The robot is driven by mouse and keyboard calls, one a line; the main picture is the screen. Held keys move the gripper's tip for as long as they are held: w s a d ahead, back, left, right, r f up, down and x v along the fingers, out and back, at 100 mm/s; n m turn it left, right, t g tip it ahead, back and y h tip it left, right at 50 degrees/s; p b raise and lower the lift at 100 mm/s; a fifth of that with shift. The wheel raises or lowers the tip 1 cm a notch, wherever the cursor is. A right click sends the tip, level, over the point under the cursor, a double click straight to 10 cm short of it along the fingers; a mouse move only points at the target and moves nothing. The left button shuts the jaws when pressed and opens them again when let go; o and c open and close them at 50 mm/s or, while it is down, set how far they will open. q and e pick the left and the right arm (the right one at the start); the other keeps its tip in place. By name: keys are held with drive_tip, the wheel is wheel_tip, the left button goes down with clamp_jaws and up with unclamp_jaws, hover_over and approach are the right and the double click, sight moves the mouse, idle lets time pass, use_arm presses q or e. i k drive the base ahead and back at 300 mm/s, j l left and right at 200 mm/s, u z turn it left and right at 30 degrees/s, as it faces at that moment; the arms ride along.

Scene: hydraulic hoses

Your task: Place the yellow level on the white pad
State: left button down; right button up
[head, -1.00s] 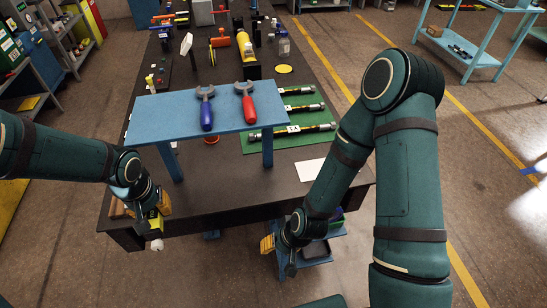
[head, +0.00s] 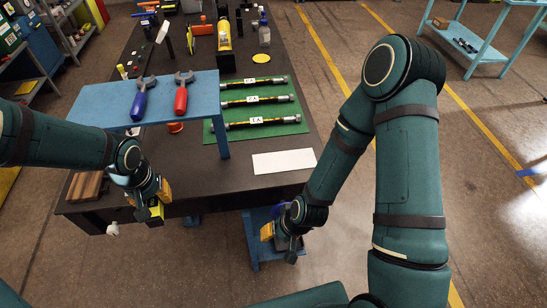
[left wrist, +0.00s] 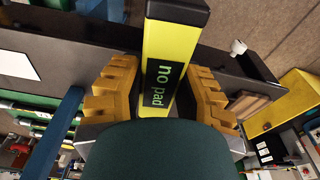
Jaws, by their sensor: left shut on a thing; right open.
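My left gripper (head: 158,196) is shut on the yellow level (head: 154,213), just in front of the table's front edge in the head view. In the left wrist view the level (left wrist: 170,45) lies between the yellow finger pads, with a dark label reading "no pad". Its lower end is hidden by my wrist. The white pad (head: 284,161) lies flat and empty on the dark table, right of the left gripper. My right gripper (head: 280,234) is open and empty, low in front of the table near a blue cart.
A blue raised shelf (head: 105,106) with blue-handled and red-handled tools stands left of the pad. A green mat (head: 262,129) with several hoses lies behind the pad. A wooden block (head: 86,186) sits at the front left. Table around the pad is clear.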

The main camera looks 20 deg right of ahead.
sight(285, 161)
drive_tip(key=l+u, duration=0.15)
drive_tip(key=l, duration=0.7)
drive_tip(key=k+l+u, duration=0.1)
drive_tip(key=l, duration=0.7)
drive_tip(key=i+l+u, duration=0.1)
drive_tip(key=l, duration=0.3)
drive_tip(key=i+l, duration=0.2)
drive_tip(key=l, duration=0.2)
drive_tip(key=i+l+u, duration=0.1)
drive_tip(key=i+l, duration=0.1)
